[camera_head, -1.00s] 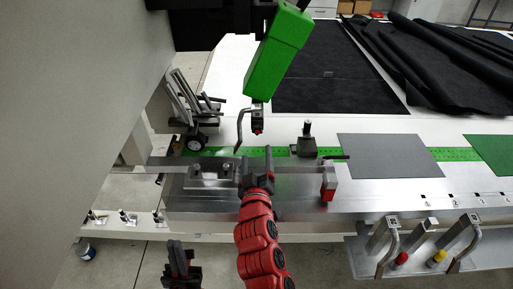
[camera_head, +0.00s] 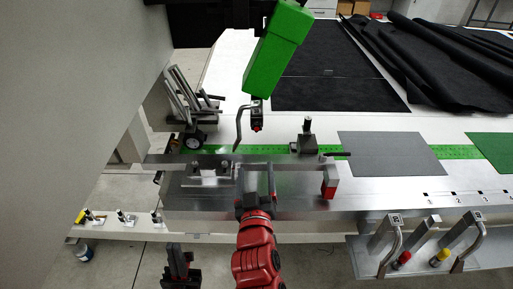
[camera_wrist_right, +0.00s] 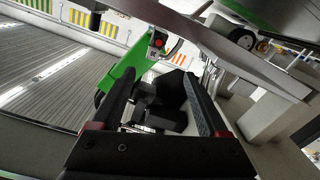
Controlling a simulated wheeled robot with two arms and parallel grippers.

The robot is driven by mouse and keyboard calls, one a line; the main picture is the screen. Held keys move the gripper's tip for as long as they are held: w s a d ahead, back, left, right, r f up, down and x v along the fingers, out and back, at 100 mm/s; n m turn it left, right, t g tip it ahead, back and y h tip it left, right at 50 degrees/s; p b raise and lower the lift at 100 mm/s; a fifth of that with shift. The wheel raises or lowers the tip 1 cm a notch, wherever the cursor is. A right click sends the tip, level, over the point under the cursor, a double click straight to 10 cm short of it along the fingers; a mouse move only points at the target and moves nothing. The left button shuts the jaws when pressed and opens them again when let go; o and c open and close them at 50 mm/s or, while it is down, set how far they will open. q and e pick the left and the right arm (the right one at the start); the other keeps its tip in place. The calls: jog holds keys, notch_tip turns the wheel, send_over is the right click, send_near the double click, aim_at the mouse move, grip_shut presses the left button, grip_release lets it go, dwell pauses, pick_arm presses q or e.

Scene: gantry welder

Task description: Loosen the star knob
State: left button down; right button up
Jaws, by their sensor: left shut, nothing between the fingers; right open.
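A black lobed part, which looks like the star knob (camera_wrist_right: 165,103), shows between the fingers in the right wrist view. The fingers partly frame it, and I cannot tell whether they touch it. In the head view I cannot make it out near the long metal bar (camera_head: 292,160). My right gripper (camera_head: 256,170) is open, its fingers pointing at the bar's front side; its fingers also show in the right wrist view (camera_wrist_right: 160,76). My left gripper (camera_head: 180,262) is shut and empty at the lower left, apart from the bench.
A green torch body (camera_head: 275,55) with a curved nozzle hangs above the bar. A dark upright post (camera_head: 307,136) stands behind the bar, and a red block (camera_head: 329,188) is at its right end. Hooked metal handles (camera_head: 390,245) stand at the front right.

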jog(key=m, duration=0.4)
jog(key=m+b, duration=0.1)
jog(key=b, duration=0.4)
send_near(257, 127)
jog(key=w+p, duration=0.2)
jog(key=w, duration=0.6)
jog(key=shift+a+r, duration=0.1)
jog(key=shift+r, duration=0.05)
jog(key=shift+w, duration=0.6)
grip_shut()
